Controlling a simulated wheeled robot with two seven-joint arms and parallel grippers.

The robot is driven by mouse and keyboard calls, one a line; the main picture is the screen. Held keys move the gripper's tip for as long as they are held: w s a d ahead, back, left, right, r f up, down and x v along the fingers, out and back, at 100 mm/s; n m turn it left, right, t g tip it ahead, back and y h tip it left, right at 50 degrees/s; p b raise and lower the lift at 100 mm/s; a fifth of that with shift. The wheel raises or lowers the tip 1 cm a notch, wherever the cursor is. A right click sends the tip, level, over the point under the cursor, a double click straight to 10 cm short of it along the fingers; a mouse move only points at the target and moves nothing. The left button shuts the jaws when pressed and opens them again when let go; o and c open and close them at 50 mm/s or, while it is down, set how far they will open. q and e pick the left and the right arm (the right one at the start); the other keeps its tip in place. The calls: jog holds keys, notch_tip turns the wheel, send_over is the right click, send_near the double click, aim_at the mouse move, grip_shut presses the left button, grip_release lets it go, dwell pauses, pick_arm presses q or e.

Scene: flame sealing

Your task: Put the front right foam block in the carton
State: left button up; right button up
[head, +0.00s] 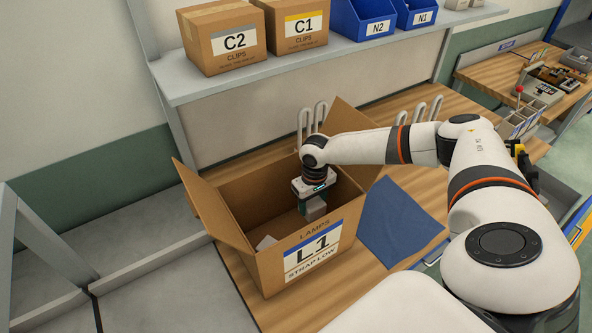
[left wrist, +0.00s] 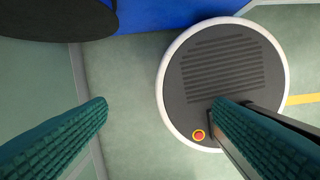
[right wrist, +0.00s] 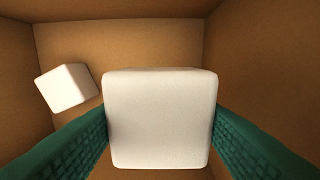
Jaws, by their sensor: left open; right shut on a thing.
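The carton (head: 268,267), labelled L1 LAMPS, stands open on the wooden bench with its flaps spread. My right gripper (head: 313,197) reaches down inside it and is shut on a white foam block (right wrist: 160,118). My left gripper (left wrist: 160,106) is open and empty above the floor.
A blue cloth (head: 400,222) lies on the bench right of the carton. Upright grey loops (head: 312,117) stand behind it. The shelf (head: 220,80) above holds cartons C2 (head: 225,40) and C1 (head: 295,25) and blue bins (head: 363,20).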

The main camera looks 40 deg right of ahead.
notch_tip(320, 180, down, 3)
jog(key=shift+r+p, duration=0.15)
jog(key=shift+p, duration=0.3)
jog(key=shift+s+a+f, duration=0.1)
jog(key=shift+a+f, duration=0.1)
jog(key=shift+f, duration=0.3)
jog(key=shift+a+f, duration=0.15)
jog(key=shift+f, duration=0.7)
notch_tip(320, 180, down, 4)
jog(key=shift+d+r+p, duration=0.15)
jog(key=shift+r+p, duration=0.1)
jog(key=shift+p, duration=0.4)
jog(key=shift+f, duration=0.3)
pick_arm(q)
jog(key=shift+s+a+r, duration=0.1)
jog(key=shift+a+r, duration=0.05)
jog(key=shift+r, duration=0.45)
jog(key=shift+s+a+r, duration=0.1)
jog(key=shift+a+r, duration=0.05)
jog(key=shift+r, duration=0.4)
jog(key=shift+f, duration=0.1)
pick_arm(e)
jog(key=shift+f, duration=0.1)
